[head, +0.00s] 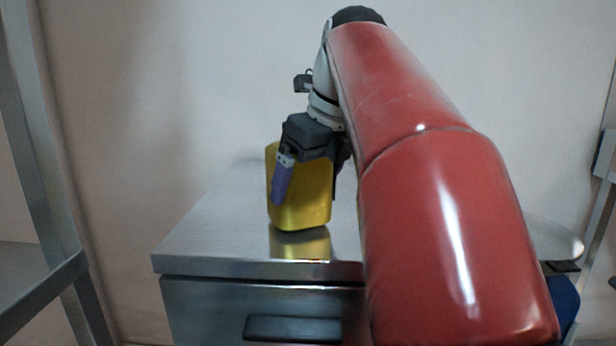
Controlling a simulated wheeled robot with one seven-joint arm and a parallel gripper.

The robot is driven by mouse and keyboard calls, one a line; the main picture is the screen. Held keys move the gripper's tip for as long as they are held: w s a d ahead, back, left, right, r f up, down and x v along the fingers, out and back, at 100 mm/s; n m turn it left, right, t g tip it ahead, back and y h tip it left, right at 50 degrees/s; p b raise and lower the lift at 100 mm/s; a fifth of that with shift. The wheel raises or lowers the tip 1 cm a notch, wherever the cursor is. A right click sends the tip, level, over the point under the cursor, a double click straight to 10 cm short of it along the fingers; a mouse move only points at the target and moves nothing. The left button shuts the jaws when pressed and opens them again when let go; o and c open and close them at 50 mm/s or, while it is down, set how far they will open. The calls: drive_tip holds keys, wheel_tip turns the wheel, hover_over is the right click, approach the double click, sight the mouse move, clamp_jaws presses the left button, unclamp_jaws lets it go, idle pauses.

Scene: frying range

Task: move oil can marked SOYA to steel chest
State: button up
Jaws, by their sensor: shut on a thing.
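A yellow can (308,206), the oil can, is upright at the top of the steel chest (205,235). Its lower edge shows just over the steel top, with a yellow reflection below it; I cannot tell whether it touches. No SOYA marking is visible on the side facing me. My gripper (300,175) is shut on the can from above, one purple-grey finger across its left front. The other finger is mostly hidden behind the can and my arm.
The chest has a dark drawer handle (293,329) on its front. A steel rack frame (40,200) stands at the left. The chest top left of the can is clear. A pale wall is behind. My red arm hides the chest's right part.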

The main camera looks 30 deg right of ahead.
drive_tip(key=shift+f+b, duration=0.4)
drive_tip(key=shift+f, duration=0.1)
drive_tip(key=o, duration=1.3)
drive_tip(key=p+v, duration=0.2)
drive_tip(key=v, duration=0.6)
drive_tip(key=shift+f, duration=0.1)
